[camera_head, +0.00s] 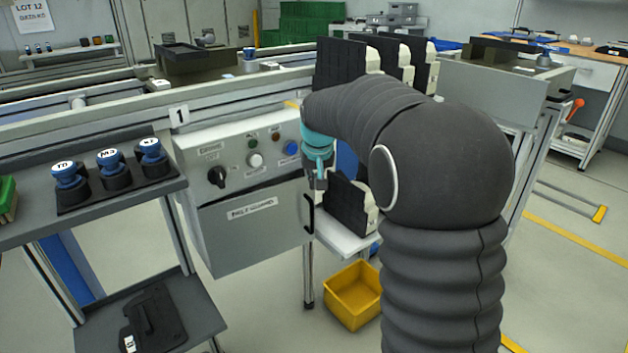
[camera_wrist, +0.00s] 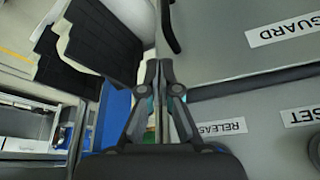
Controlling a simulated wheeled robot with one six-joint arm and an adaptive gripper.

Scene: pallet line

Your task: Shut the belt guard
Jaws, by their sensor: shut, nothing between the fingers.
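The belt guard (camera_head: 252,232) is a grey panel with a name label, below the control box on the front of the line. It also shows in the wrist view (camera_wrist: 230,55), at the upper right. A dark gap runs along its top edge; I cannot tell how far it stands open. Its black handle (camera_head: 308,214) is on its right side and shows in the wrist view (camera_wrist: 171,27) too. My gripper (camera_head: 319,186) is shut and empty, just above and to the right of the handle. Its closed fingertips (camera_wrist: 159,66) appear apart from the handle.
The control box (camera_head: 240,150) with a black knob and several buttons sits above the guard. Black-and-cream parts (camera_head: 350,205) stand on a small table right of the guard. A yellow bin (camera_head: 353,295) is on the floor below. A grey shelf with blue-topped items (camera_head: 110,165) stands left.

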